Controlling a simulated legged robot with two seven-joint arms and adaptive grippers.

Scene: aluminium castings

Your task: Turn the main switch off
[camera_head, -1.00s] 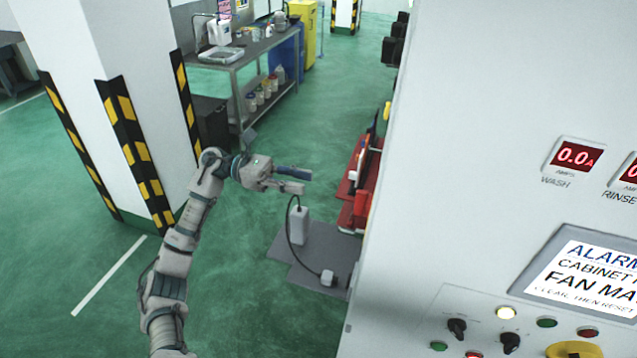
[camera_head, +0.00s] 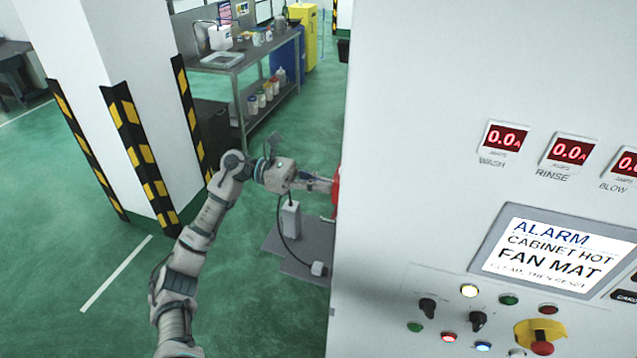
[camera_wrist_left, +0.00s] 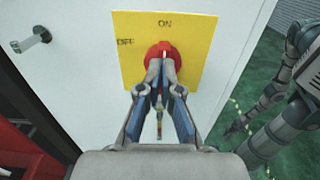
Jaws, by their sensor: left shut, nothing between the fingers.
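The main switch is a red rotary knob (camera_wrist_left: 163,47) on a yellow plate (camera_wrist_left: 197,50) in the left wrist view. The plate reads ON at the top and OFF at the left. My left gripper (camera_wrist_left: 161,64) is shut, with nothing held between its fingers. Its fingertips are at the knob's lower part and hide some of it, so I cannot tell whether they touch it. In the head view my left gripper (camera_head: 328,185) reaches the cabinet's left edge, by a sliver of red (camera_head: 336,190).
The white cabinet (camera_head: 420,150) fills the right, with displays, an alarm screen (camera_head: 550,255) and a red button on yellow (camera_head: 541,336). A metal peg (camera_wrist_left: 30,39) juts out left of the plate. A striped pillar (camera_head: 130,130) stands left.

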